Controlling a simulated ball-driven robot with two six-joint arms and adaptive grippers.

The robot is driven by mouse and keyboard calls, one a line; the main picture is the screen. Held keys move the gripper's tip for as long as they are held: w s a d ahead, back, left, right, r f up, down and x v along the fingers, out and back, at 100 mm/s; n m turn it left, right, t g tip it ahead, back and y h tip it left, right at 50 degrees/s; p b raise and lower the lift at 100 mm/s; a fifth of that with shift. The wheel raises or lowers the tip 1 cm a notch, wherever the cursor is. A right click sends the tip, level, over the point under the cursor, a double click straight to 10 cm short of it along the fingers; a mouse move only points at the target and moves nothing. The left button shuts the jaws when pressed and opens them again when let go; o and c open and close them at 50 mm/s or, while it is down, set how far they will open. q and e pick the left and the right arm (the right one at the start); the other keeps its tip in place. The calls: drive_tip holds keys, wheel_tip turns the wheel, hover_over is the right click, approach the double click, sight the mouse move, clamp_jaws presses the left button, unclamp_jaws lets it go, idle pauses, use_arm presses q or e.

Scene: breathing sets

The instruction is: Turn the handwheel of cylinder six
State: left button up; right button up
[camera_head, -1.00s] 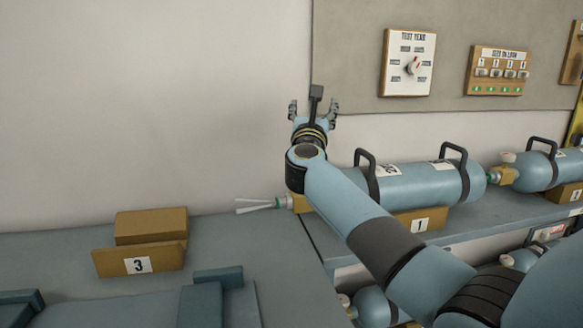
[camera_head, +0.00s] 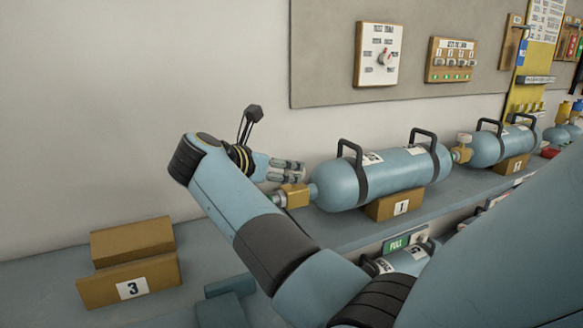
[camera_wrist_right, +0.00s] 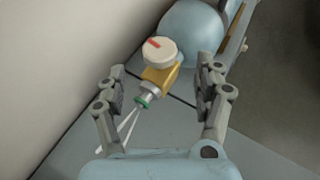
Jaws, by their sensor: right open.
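A blue cylinder (camera_head: 335,185) with two black handles lies in a cradle marked 1 (camera_head: 400,205). I cannot read its own label, so I cannot tell whether it is six. Its brass valve block (camera_head: 292,195) is at its left end. My right gripper (camera_head: 292,171) is beside the valve and hides the handwheel in the head view. In the right wrist view, the white handwheel (camera_wrist_right: 160,51) with a red mark sits on the valve block (camera_wrist_right: 158,77), ahead of my open right gripper (camera_wrist_right: 166,78), whose fingers stand either side of the valve, apart from the wheel. My left gripper is not in view.
An empty cradle marked 3 (camera_head: 130,285) stands at the left. Another cylinder (camera_head: 490,148) lies further right on the shelf, and others are below behind a green PULL sign (camera_head: 396,245). A dial panel (camera_head: 378,54) hangs on the wall board.

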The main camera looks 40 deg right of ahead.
drive_tip(key=x, duration=0.6)
drive_tip(key=shift+w+d+p, duration=0.1)
drive_tip(key=shift+d+p, duration=0.1)
drive_tip(key=shift+p, duration=0.15)
drive_tip(key=shift+w+d+f, duration=0.2)
drive_tip(key=shift+d+f, duration=0.15)
drive_tip(key=shift+d, duration=0.2)
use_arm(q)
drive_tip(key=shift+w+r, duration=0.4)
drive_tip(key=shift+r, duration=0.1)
use_arm(e)
drive_tip(key=c, duration=1.2)
drive_tip(key=shift+s+r+n+t+y+p, duration=0.15)
drive_tip(key=shift+n+t+y+p, duration=0.25)
drive_tip(key=shift+n+t+p, duration=0.65)
drive_tip(key=n+t+y+p, duration=0.6)
drive_tip(key=n+p, duration=0.1)
drive_tip(key=p, duration=0.3)
drive_tip(key=shift+n+t, duration=0.25)
drive_tip(key=shift+n, duration=0.1)
use_arm(q)
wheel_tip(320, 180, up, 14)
drive_tip(key=p, duration=0.2)
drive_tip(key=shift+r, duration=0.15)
use_arm(e)
drive_tip(key=shift+n+t+y, duration=0.3)
drive_tip(key=shift+n+y, duration=0.3)
drive_tip(key=shift+y, duration=0.2)
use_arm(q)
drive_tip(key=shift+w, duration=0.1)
